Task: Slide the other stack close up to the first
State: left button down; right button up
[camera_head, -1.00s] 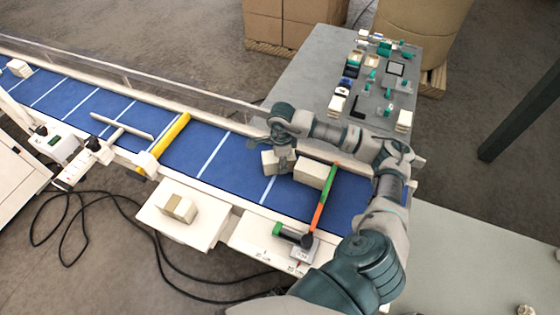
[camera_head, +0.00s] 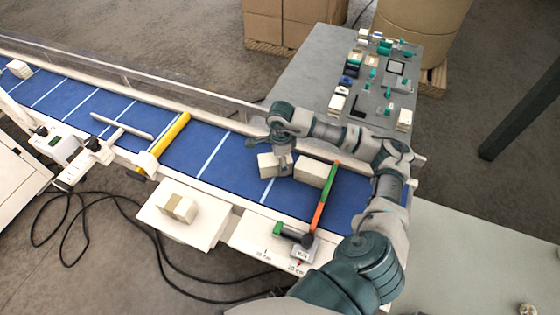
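Two cream stacks sit on the blue conveyor belt (camera_head: 215,180). The left stack (camera_head: 267,166) has my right gripper (camera_head: 284,161) at its right and top side. The right stack (camera_head: 312,172) stands close to the right of it, beside a green and orange bar (camera_head: 326,196). A small gap shows between the stacks, partly covered by my gripper. My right gripper points down; its fingers are small and partly hidden, so their opening cannot be made out. My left gripper is not in view.
A yellow bar (camera_head: 166,143) crosses the belt at left. A clear rail (camera_head: 150,82) runs along its far side. A grey table (camera_head: 300,85) with many small parts stands behind.

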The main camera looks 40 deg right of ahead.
jog(key=r, duration=0.7)
jog(key=a+r, duration=0.1)
jog(key=r, duration=0.2)
jog(key=shift+w+r, duration=0.1)
jog(key=shift+r, duration=0.3)
jog(key=shift+d+r, duration=0.25)
jog(key=shift+r, duration=0.1)
jog(key=shift+d, duration=0.25)
jog(key=shift+a, duration=0.35)
